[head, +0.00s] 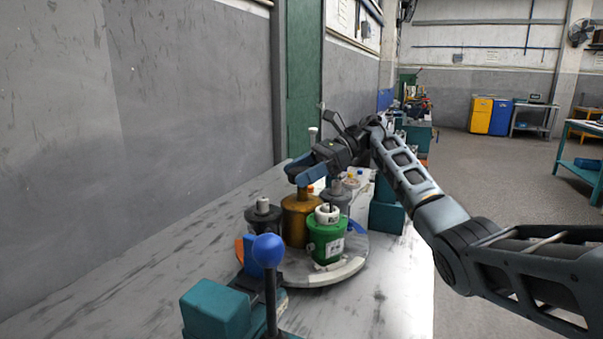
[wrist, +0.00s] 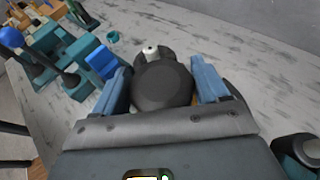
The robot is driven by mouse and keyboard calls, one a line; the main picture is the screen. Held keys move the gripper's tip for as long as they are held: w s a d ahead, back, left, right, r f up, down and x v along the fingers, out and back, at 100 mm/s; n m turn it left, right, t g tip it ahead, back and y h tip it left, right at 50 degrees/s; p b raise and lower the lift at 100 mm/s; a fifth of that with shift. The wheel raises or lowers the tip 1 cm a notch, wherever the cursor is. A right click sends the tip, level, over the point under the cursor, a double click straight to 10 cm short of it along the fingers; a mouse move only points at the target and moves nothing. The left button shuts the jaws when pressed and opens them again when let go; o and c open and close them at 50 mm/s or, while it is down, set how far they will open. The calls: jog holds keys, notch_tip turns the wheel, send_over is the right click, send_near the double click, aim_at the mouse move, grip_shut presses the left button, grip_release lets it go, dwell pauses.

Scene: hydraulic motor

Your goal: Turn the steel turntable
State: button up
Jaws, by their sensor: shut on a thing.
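The steel turntable (head: 340,272) is a pale round disc low on the table in the head view. It bears a green pot (head: 327,240) with a white lid, a brown-gold pot (head: 296,222), a dark pot (head: 262,216) with a pale cap, and a grey pot (head: 337,194) behind. My gripper (head: 303,172) is above the brown-gold pot. In the wrist view my gripper (wrist: 162,85) has its blue fingers on both sides of a dark round part (wrist: 162,88). A small pale cap shows just beyond it. I cannot tell which thing this part belongs to.
A blue-knobbed lever (head: 268,250) and teal block (head: 215,308) stand at the near end of the pale table (head: 130,285). Another teal block (head: 386,212) stands right of the turntable. A grey wall (head: 190,80) borders the table's left side, where the tabletop is clear.

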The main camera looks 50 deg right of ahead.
jog(key=o, duration=1.4)
notch_tip(320, 180, up, 4)
jog(key=shift+r, duration=0.2)
jog(key=s+d+r, duration=0.2)
jog(key=s, duration=0.1)
jog(key=s+d+r, duration=0.2)
jog(key=s+d, duration=0.1)
jog(key=s+d+r+b, duration=0.1)
jog(key=s+d+r, duration=0.1)
jog(key=s, duration=0.1)
jog(key=shift+d+r, duration=0.15)
jog(key=shift+r, duration=0.15)
